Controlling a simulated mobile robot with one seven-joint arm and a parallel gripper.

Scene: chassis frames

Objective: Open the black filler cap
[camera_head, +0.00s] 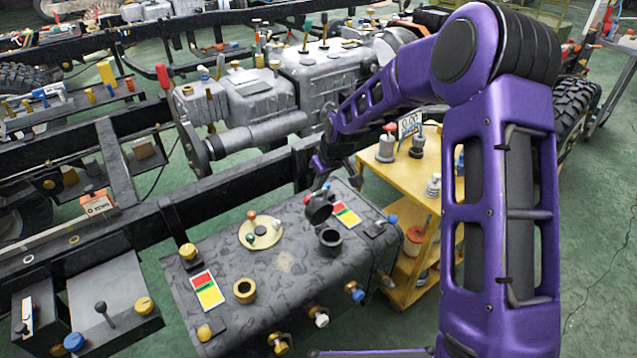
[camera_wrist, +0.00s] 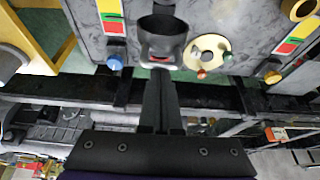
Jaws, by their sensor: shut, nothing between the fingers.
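The black filler cap (camera_head: 319,211) stands tilted up beside the dark round filler neck (camera_head: 330,238) on the grey tank (camera_head: 285,262). The neck's opening shows uncovered in the head view. In the head view my gripper (camera_head: 322,190) is small and dark just above the cap. I cannot tell whether the fingertips touch it.
A cream disc (camera_head: 260,233) with small knobs, a brass ring (camera_head: 245,291) and coloured labels (camera_head: 207,291) share the tank top. A black frame rail (camera_head: 215,200) runs behind the tank. A yellow shelf cart (camera_head: 420,190) stands to the right.

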